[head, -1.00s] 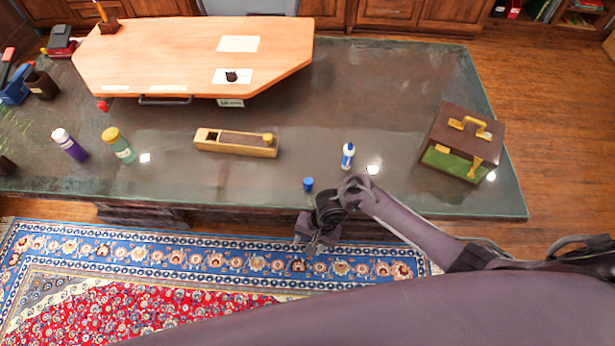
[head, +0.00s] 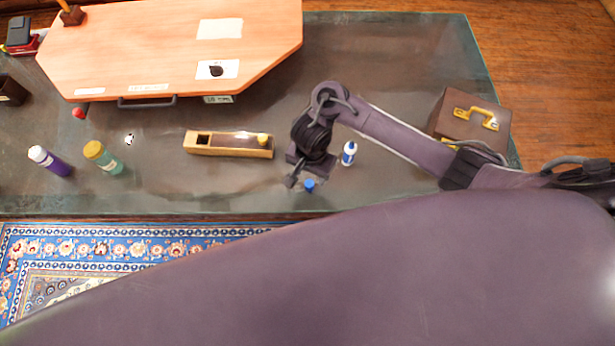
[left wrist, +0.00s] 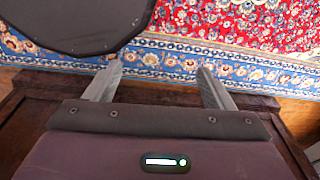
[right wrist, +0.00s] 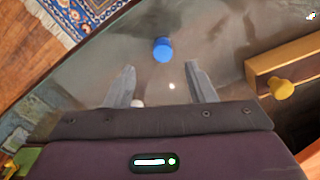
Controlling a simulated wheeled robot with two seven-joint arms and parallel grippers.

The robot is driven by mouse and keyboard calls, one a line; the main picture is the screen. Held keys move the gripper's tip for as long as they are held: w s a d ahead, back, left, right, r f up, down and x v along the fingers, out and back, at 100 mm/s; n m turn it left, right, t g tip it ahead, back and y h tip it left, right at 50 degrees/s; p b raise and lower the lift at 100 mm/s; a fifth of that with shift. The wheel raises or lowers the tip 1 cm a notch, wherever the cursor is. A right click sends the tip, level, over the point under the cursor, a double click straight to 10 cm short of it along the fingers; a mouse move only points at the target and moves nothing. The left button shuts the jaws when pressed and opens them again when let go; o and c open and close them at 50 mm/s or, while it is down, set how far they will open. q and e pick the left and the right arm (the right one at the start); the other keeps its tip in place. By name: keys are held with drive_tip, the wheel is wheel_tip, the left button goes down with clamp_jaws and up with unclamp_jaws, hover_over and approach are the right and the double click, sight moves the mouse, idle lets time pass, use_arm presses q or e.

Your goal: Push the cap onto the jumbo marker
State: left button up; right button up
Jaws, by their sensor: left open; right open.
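The blue cap (head: 309,185) sits on the dark bench near its front edge. It also shows in the right wrist view (right wrist: 162,49), ahead of and between the fingertips. The marker (head: 349,153), white with blue, stands on the bench to the right of and behind the cap, beside my right forearm. My right gripper (head: 290,180) is over the bench close to the cap, open and empty; its fingers show apart in the right wrist view (right wrist: 157,78). My left gripper (left wrist: 160,75) is open and empty, pointing at the rug and the bench edge.
A wooden plane (head: 228,144) lies left of my right gripper. A brown case (head: 480,120) with a yellow handle stands at the right, partly behind my arm. A purple bottle (head: 52,161) and a green bottle (head: 103,158) stand left. A wooden board (head: 170,45) lies behind.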

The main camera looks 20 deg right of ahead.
sight(310, 183)
drive_tip(key=shift+s+f, duration=0.15)
drive_tip(key=shift+f, duration=0.4)
drive_tip(key=shift+w+f+b, duration=0.2)
drive_tip(key=shift+f+b, duration=0.35)
drive_tip(key=shift+f, duration=0.3)
wheel_tip(310, 183, down, 4)
drive_tip(key=shift+w+f+b, duration=0.1)
drive_tip(key=shift+w+b, duration=0.05)
drive_tip(key=shift+b, duration=0.45)
drive_tip(key=shift+f, duration=0.45)
use_arm(q)
drive_tip(key=s+f, duration=0.2)
drive_tip(key=shift+s+f, duration=0.25)
drive_tip(key=shift+f, duration=0.05)
drive_tip(key=shift+w, duration=0.15)
use_arm(e)
drive_tip(key=shift+c, duration=0.4)
use_arm(q)
drive_tip(key=shift+w, duration=0.15)
use_arm(e)
drive_tip(key=c, duration=1)
